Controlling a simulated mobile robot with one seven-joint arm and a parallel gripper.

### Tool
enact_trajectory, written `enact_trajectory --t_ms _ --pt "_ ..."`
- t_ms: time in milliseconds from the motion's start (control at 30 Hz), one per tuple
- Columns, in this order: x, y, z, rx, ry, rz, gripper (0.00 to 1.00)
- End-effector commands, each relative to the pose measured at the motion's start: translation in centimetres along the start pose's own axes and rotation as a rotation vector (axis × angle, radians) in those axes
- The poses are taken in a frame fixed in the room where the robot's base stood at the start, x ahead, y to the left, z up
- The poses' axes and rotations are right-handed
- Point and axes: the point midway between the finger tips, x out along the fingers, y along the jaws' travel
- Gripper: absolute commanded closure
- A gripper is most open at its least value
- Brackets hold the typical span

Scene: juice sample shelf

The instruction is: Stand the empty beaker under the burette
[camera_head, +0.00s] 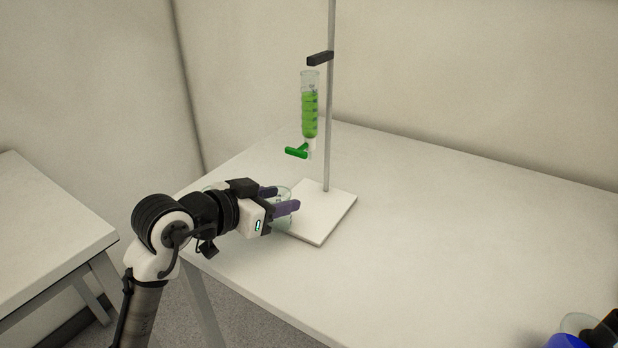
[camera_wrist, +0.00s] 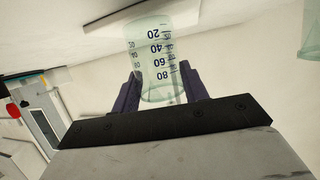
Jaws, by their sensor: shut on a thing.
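The empty clear beaker (camera_head: 285,193) is between the fingers of my gripper (camera_head: 280,200), which is shut on it. In the wrist view the beaker (camera_wrist: 157,58) shows its 20 to 80 marks upside down, and its inside looks empty. The burette (camera_head: 310,112) holds green liquid and has a green tap (camera_head: 297,152). It hangs from a clamp on a metal rod above a white stand base (camera_head: 325,218). The beaker is at the left edge of the base, lower and left of the burette's tip. Whether the beaker touches anything below is unclear.
Another glass vessel (camera_wrist: 312,32) shows at the wrist view's right edge. At the head view's bottom right are a blue object (camera_head: 566,341) and another glass piece (camera_head: 578,323). The white table (camera_head: 450,220) is clear right of the stand. A second table (camera_head: 45,220) stands left.

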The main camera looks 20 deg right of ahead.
Motion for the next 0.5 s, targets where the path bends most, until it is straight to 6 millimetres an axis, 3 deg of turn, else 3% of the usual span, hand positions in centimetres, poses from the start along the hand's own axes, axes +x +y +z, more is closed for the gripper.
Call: enact_trajectory --t_ms 100,367,500 --pt "2.4 0.1 -1.1 0.002 -0.002 0.003 0.82" --pt "4.8 0.0 -1.9 0.000 0.000 0.001 0.82" --pt "7.0 0.1 -2.8 0.002 -0.001 0.003 0.82"
